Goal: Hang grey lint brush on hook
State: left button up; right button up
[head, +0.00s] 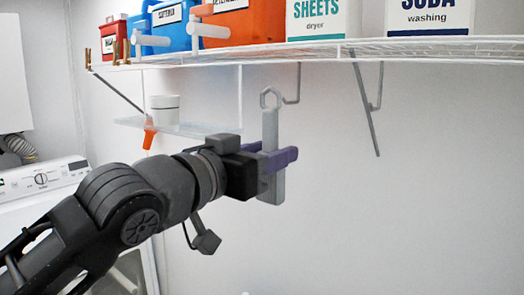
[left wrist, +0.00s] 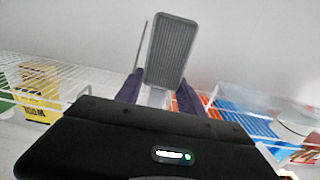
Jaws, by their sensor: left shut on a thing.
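The grey lint brush (head: 270,130) is upright in the head view, with an open loop at its top just below the wire shelf. My left gripper (head: 276,158), with purple fingers, is shut on the brush's lower part. The left wrist view shows the brush's ribbed pad (left wrist: 172,48) rising beyond the purple fingers (left wrist: 160,86). A grey hook (head: 294,91) hangs from the shelf, close to the right of the loop in the picture; I cannot tell their gap in depth. A second grey hook (head: 376,96) hangs further right. My right gripper is not in view.
The white wire shelf (head: 330,52) carries red, blue and orange boxes (head: 240,24) and two white cartons (head: 315,18). A slanted shelf brace (head: 364,102) crosses near the right hook.

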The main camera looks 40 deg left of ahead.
pick_arm(q)
jog(key=shift+w+f+b, duration=0.15)
jog(key=shift+w+f, duration=0.1)
jog(key=shift+w, duration=0.7)
jog(key=shift+w+f+b, duration=0.2)
jog(key=shift+w+f, duration=0.1)
jog(key=shift+w, duration=0.65)
jog(key=shift+w+f+b, duration=0.15)
jog(key=shift+w+f, duration=0.1)
jog(key=shift+w, duration=0.7)
jog(key=o, duration=1.5)
jog(key=shift+s, duration=0.1)
